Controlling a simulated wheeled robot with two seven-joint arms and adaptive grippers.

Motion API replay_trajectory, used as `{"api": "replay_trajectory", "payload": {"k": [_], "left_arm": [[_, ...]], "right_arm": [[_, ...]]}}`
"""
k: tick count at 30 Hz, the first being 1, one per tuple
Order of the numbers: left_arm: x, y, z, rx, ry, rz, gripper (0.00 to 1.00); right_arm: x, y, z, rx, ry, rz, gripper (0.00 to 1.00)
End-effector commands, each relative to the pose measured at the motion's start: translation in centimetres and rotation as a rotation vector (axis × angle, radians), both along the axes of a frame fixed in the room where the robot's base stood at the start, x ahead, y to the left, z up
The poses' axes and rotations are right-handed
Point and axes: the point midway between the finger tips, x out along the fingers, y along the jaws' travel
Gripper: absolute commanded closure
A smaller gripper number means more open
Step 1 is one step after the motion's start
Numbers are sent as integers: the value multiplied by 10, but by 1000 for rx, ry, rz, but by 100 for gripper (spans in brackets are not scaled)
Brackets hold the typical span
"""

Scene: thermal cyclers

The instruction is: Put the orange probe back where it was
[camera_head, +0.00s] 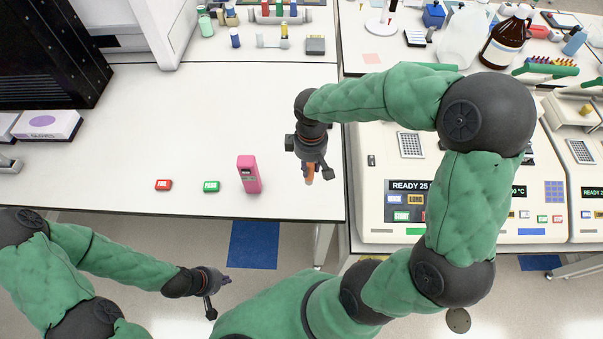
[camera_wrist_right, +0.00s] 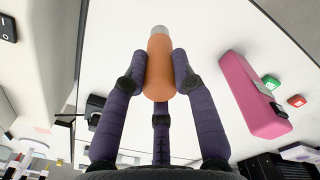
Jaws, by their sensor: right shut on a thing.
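The orange probe (camera_wrist_right: 160,72) is between the fingers of my right gripper (camera_wrist_right: 160,80) in the right wrist view, its grey tip pointing away from the palm. In the head view my right gripper (camera_head: 309,170) is over the front right part of the white table, and only a small orange part of the probe (camera_head: 310,179) shows. I cannot tell whether the probe touches the table. A pink device (camera_head: 249,174) with a small display stands to the left of it; it also shows in the right wrist view (camera_wrist_right: 250,95). My left gripper (camera_head: 212,291) is empty, low in front of the table; its fingers are unclear.
A red button (camera_head: 163,185) and a green button (camera_head: 211,186) lie left of the pink device. Thermal cyclers (camera_head: 405,205) stand on the bench at right. Bottles and small tubes are at the back. The middle of the white table (camera_head: 180,115) is clear.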

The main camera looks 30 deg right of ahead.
Motion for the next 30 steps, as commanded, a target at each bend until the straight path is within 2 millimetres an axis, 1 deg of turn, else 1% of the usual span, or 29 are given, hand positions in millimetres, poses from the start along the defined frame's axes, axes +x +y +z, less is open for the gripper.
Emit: {"api": "replay_trajectory", "payload": {"k": [1, 3, 8, 11, 15, 18, 26, 30], "left_arm": [[0, 0, -2, 0, 0, 0, 100], [0, 0, -3, 0, 0, 0, 100], [0, 0, -3, 0, 0, 0, 100], [0, 0, -4, 0, 0, 0, 100], [0, 0, -8, 0, 0, 0, 100], [0, 0, -10, 0, 0, 0, 100], [0, 0, -10, 0, 0, 0, 100], [0, 0, -13, 0, 0, 0, 100]], "right_arm": [[4, 4, -7, 1, 0, 1, 100], [8, 7, -13, 0, 0, 2, 100], [13, 10, -19, 0, -1, 0, 100], [17, 14, -26, 0, -1, 2, 100], [18, 15, -46, 0, 2, -1, 100], [18, 14, -57, 0, 0, -1, 100], [19, 15, -58, 0, -2, -1, 100], [18, 15, -61, 0, -2, -1, 100]]}}
